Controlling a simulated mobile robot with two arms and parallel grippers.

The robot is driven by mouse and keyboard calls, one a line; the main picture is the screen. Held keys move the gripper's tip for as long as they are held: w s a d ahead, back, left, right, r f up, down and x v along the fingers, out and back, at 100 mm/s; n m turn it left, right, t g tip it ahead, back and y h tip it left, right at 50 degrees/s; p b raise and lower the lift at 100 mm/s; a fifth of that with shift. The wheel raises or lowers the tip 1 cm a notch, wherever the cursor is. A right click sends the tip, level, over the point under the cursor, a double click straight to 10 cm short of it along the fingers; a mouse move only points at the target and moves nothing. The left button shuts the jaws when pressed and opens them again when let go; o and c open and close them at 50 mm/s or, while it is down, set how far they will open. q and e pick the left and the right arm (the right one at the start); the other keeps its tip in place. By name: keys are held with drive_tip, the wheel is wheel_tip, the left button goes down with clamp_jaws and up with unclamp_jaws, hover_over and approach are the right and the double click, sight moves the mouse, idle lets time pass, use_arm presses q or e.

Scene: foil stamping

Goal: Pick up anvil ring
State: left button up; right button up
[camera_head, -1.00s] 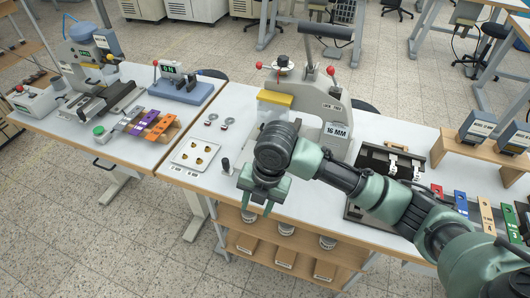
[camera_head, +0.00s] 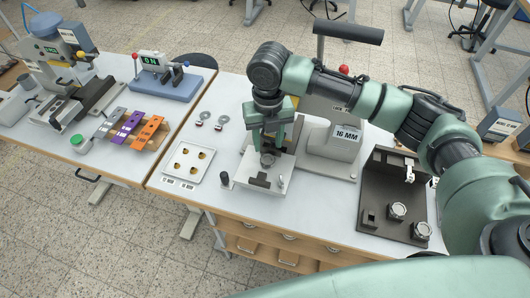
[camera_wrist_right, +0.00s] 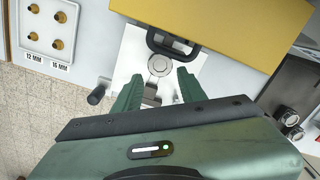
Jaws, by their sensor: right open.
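A round grey metal piece, which looks like the anvil ring (camera_head: 267,159), sits on the pale base plate (camera_head: 252,163) of the 16 MM press (camera_head: 333,135). In the right wrist view the ring (camera_wrist_right: 159,65) shows as a flat disc with a dark loop around its far side. My right gripper (camera_head: 267,145) points down just above the ring, open and empty. In the right wrist view its fingertips (camera_wrist_right: 158,84) are apart, on the near side of the ring, left and right of it. The press head is partly hidden behind my right arm. My left gripper is not in view.
A yellow press part (camera_wrist_right: 215,30) lies close beyond the fingers. A black knob (camera_head: 225,179) stands left of the base plate. A white tray (camera_head: 178,176) holds several gold pieces. Two small ringed items (camera_head: 222,121) lie behind it. A dark fixture (camera_head: 380,185) stands right.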

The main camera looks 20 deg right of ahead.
sight(268, 160)
drive_tip(key=f, duration=0.1)
drive_tip(key=f+p, duration=0.1)
drive_tip(key=f, duration=0.1)
drive_tip(key=shift+s, duration=0.3)
wheel_tip(268, 160, down, 3)
drive_tip(key=shift+w+r+p, duration=0.15)
drive_tip(key=shift+r+p, duration=0.05)
drive_tip(key=shift+p, duration=0.4)
drive_tip(key=shift+f, duration=0.6)
clamp_jaws()
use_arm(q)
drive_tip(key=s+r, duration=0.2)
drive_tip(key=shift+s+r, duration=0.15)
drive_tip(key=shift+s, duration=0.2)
